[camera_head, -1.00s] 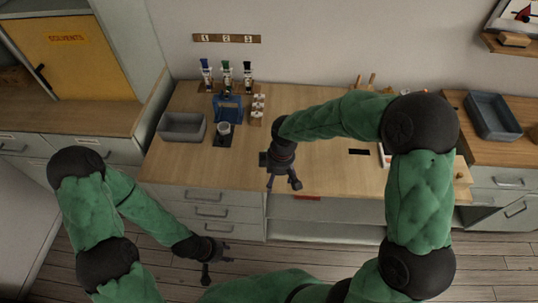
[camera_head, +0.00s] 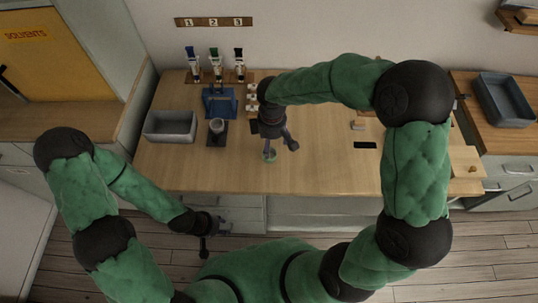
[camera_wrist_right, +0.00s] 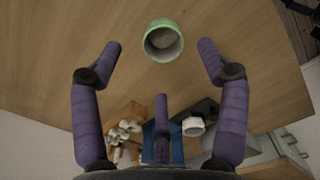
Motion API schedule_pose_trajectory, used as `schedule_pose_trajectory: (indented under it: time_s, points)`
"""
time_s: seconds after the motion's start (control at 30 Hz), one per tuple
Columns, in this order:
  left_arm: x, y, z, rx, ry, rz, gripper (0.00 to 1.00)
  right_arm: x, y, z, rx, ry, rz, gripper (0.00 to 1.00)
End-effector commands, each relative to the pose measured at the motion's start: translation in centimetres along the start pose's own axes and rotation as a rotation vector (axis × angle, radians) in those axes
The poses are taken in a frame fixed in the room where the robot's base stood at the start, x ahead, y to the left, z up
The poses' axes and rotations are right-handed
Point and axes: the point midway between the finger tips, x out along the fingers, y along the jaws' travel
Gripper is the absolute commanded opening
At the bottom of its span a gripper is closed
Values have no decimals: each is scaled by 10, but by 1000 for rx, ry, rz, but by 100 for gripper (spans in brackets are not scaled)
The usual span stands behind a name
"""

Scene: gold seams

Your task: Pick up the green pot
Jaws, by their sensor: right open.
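The green pot (camera_head: 269,156) is a small, pale green, round open-topped vessel on the wooden worktop, partly hidden behind my right gripper in the head view. In the right wrist view the pot (camera_wrist_right: 163,41) stands beyond the fingers, roughly midway between the two side fingertips. My right gripper (camera_head: 280,149) is open and empty, with its dark fingers spread; they also show in the right wrist view (camera_wrist_right: 160,62). I see no finger closed on the pot. My left gripper (camera_head: 214,240) hangs low in front of the drawers, away from the pot, with its fingers apart and empty.
A grey bin (camera_head: 171,125), a blue stand (camera_head: 219,102), a small cup (camera_head: 216,126) and several bottles stand at the left of the worktop. A dark flat rectangle (camera_head: 365,145) lies to the right. The worktop's front middle is clear.

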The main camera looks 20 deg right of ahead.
Motion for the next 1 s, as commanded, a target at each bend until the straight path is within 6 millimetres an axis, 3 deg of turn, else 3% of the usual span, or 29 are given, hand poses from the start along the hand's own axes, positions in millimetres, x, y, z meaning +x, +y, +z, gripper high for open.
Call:
schedule_pose_trajectory:
  time_s: [0.03, 0.33, 0.6, 0.87, 0.9, 1.0]
  points:
    - [5, -2, -1, 0, 1, 0, 40, 11, 0, 0, 0, -1, -2, 75]
    - [12, -4, -1, 0, 1, 0, 40, 32, 0, -2, -1, 0, 0, 75]
    - [29, -10, -2, 0, 1, 0, 40, 70, -2, -6, 0, 0, -2, 75]
    - [29, -10, -2, 0, 1, 0, 40, 73, -1, -6, 0, 2, 0, 75]
    - [29, -10, -2, 0, 1, 0, 40, 73, -1, -6, 0, 2, 0, 72]
    - [29, -10, -2, 0, 1, 0, 40, 73, -2, -6, 0, 2, 0, 46]
